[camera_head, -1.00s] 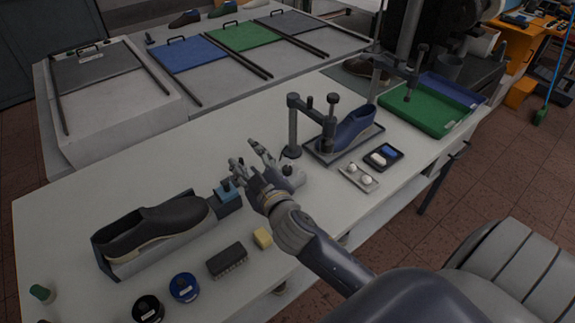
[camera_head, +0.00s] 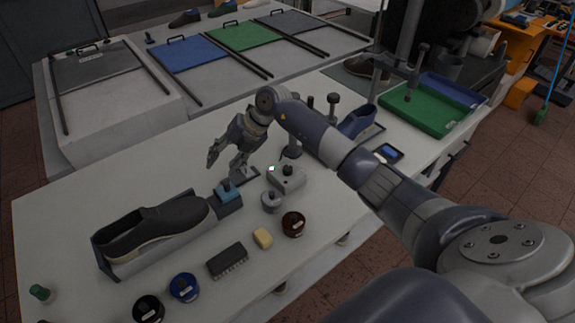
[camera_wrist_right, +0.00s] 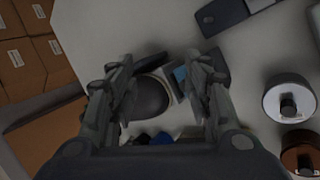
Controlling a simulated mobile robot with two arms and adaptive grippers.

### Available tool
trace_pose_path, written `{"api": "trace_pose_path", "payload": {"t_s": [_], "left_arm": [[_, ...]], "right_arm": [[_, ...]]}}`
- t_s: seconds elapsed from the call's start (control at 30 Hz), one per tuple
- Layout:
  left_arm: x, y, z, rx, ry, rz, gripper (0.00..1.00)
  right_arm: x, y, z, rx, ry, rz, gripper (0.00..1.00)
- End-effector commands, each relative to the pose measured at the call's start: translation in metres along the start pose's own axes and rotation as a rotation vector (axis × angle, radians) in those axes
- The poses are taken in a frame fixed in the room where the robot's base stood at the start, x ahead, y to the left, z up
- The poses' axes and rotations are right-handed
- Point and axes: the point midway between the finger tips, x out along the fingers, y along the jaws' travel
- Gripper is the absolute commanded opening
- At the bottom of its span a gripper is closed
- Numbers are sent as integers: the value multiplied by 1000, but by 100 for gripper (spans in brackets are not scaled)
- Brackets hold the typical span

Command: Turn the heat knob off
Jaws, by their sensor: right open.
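A small light-grey box (camera_head: 286,180) with a black knob (camera_head: 288,169) on top and a lit green spot stands mid-table in the head view. This looks like the heat knob; which way it is turned is too small to tell. My right gripper (camera_head: 225,162) hangs to the left of the box, apart from it. Its fingers are spread and empty. In the right wrist view the open gripper (camera_wrist_right: 165,95) faces the dark shoe (camera_wrist_right: 149,98); I cannot make out the knob there. My left gripper is not in view.
The dark shoe on its stand (camera_head: 100,246) is at left with a blue block (camera_head: 227,191). My right arm partly covers the blue last (camera_head: 358,122).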

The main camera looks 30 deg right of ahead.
Motion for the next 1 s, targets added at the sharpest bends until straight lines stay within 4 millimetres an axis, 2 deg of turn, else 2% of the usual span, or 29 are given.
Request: {"api": "trace_pose_path", "payload": {"t_s": [0.03, 0.1, 0.2, 0.3, 0.43, 0.53, 0.63, 1.0], "left_arm": [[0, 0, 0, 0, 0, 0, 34], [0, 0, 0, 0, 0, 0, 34], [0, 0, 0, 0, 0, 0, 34], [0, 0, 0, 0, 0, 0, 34], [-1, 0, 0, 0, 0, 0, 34], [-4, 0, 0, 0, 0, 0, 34], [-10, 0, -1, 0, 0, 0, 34], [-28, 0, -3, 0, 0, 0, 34]], "right_arm": [[-16, -24, 15, 22, -4, -115, 46], [-39, -56, 28, 65, -4, -265, 46], [-73, -93, 40, 139, -6, -444, 46], [-101, -116, 46, 200, -8, -565, 46], [-117, -130, 47, 243, -7, -637, 46], [-115, -136, 46, 250, -4, -649, 46], [-104, -143, 44, 248, -2, -648, 46], [-49, -182, 40, 248, -3, -643, 46]]}}
